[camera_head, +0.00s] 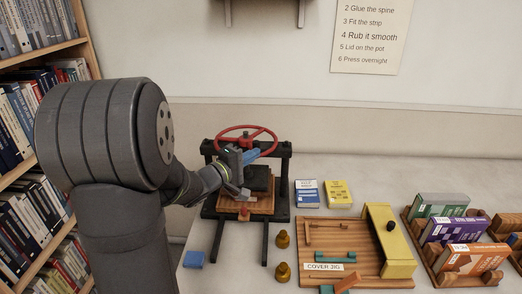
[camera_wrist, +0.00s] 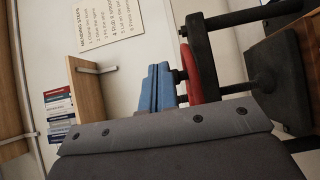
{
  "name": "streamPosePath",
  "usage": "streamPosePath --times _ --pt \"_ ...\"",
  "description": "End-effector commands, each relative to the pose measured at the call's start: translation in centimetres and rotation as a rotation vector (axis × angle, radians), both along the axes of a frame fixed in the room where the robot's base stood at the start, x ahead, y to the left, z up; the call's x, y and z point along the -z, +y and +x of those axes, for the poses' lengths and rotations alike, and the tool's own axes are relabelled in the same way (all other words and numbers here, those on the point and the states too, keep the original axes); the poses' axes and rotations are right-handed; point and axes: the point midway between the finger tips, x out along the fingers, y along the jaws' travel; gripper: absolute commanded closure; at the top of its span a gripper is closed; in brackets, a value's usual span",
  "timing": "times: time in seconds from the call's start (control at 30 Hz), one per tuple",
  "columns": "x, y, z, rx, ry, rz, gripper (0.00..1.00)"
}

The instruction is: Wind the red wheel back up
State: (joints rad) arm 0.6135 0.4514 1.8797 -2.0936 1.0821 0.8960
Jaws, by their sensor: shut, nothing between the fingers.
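The red wheel (camera_head: 272,133) sits on top of the black press (camera_head: 286,165) in the head view. The press's dark plate hangs below it, over a wooden board (camera_head: 262,208). My gripper (camera_head: 252,155) is at the front of the wheel, with its blue fingers shut together and empty. In the wrist view the shut blue fingers (camera_wrist: 157,87) are beside a part of the red wheel (camera_wrist: 203,68). I cannot tell whether they touch it. My wrist hides part of the press and board in the head view.
A small blue block (camera_head: 193,259) lies front left. A bookshelf (camera_head: 75,40) stands left.

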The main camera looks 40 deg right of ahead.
Motion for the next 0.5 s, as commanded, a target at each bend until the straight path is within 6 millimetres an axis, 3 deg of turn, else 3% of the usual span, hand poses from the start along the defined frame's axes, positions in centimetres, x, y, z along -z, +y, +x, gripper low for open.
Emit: streamPosePath --times 0.2,0.5 --pt "-0.1 3.7 -3.6 0.001 0.0 0.0 1.0" --pt "-0.1 6.3 -5.8 0.002 -0.001 -0.001 1.0"
